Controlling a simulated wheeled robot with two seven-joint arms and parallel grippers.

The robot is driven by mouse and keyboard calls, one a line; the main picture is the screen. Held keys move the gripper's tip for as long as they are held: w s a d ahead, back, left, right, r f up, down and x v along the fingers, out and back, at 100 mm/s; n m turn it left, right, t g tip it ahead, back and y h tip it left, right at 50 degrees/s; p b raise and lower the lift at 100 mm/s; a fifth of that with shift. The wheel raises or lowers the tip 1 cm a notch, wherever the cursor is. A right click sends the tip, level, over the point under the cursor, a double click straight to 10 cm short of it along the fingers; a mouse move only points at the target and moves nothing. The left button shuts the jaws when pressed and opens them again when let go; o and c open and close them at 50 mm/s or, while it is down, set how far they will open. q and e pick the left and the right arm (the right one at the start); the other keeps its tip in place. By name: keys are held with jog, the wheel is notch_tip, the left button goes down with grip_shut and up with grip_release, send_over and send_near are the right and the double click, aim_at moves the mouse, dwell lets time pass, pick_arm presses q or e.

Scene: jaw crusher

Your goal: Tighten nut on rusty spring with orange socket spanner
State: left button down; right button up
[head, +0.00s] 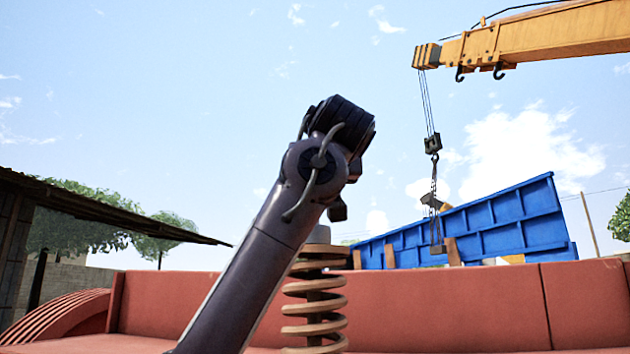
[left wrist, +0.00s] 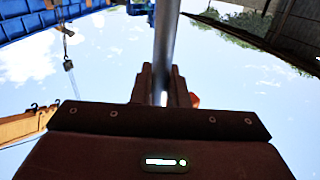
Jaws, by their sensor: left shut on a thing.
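The rusty spring (head: 316,308) stands upright at the bottom centre of the head view, partly hidden behind my left arm. In the left wrist view my left gripper (left wrist: 159,82) is shut on a grey metal rod (left wrist: 165,45), which I take for the spanner's shaft. A small orange-red patch (left wrist: 195,101) shows beside the right finger. The socket end is not visible. In the head view my left arm rises in front of the spring, and its fingers are hidden. My right gripper is not in view.
The red crusher body (head: 450,310) spans the bottom. A blue container (head: 485,225) stands behind it. A yellow crane boom (head: 540,38) reaches in from the upper right, with a hook block (head: 432,143) hanging from cables. A dark roof (head: 90,205) is at left. Open sky surrounds my arm.

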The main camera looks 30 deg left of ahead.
pick_arm(q)
jog(key=shift+f, duration=0.25)
dwell(0.6)
jog(key=shift+b, duration=0.35)
jog(key=shift+m+t+h, duration=0.3)
jog(key=m+t+h+b, duration=0.1)
jog(key=m+t+h, duration=0.1)
jog(key=m+h, duration=0.1)
jog(key=shift+f+h, duration=0.1)
jog(key=shift+h, duration=0.7)
jog(key=shift+s+m+t+h+b, duration=0.1)
jog(key=shift+m+t+h+b, duration=0.35)
jog(key=shift+m+h, duration=1.1)
jog(key=shift+n+h, duration=0.25)
